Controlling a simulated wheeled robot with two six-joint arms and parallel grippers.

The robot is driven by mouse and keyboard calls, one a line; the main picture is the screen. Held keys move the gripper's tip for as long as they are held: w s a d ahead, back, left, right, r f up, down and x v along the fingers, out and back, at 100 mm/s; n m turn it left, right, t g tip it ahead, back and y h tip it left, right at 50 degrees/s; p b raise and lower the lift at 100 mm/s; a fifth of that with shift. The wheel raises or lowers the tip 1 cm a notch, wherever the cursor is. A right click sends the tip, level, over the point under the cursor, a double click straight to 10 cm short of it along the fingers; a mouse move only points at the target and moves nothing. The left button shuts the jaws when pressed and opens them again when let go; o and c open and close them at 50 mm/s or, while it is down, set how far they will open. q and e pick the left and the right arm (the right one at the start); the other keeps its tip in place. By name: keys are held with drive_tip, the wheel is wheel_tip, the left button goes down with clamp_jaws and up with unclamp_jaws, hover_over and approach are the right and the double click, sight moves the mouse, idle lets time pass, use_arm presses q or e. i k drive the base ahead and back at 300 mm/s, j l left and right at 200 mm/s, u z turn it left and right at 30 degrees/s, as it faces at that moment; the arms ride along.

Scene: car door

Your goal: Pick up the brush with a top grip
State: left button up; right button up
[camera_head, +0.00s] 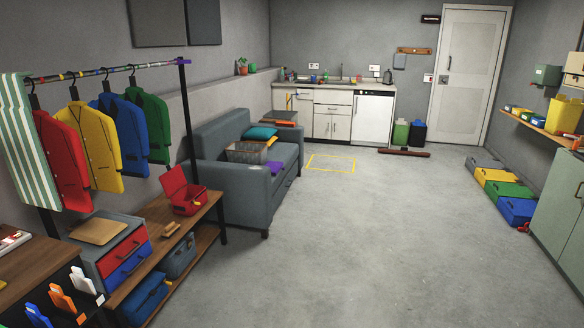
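A small tan wooden object (171,230), possibly the brush, lies on the wooden bench (203,208) under the clothes rail, in front of the open red box (187,199). It is too small to make out bristles. Neither my left nor my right gripper is in view, and nothing is seen touching the object.
The grey drawer unit (112,248) stands left of the tan object, and hanging coats (97,145) are above and behind. A sofa (232,193) stands beyond the bench. The concrete floor (345,240) to the right is wide and clear.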

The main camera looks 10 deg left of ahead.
sight(173, 228)
drive_tip(key=i+u, duration=0.3)
drive_tip(key=i, duration=0.3)
drive_tip(key=i+u, duration=0.25)
drive_tip(key=i, duration=0.3)
drive_tip(key=i+l+u, duration=0.3)
drive_tip(key=i, duration=0.3)
drive_tip(key=j, duration=0.1)
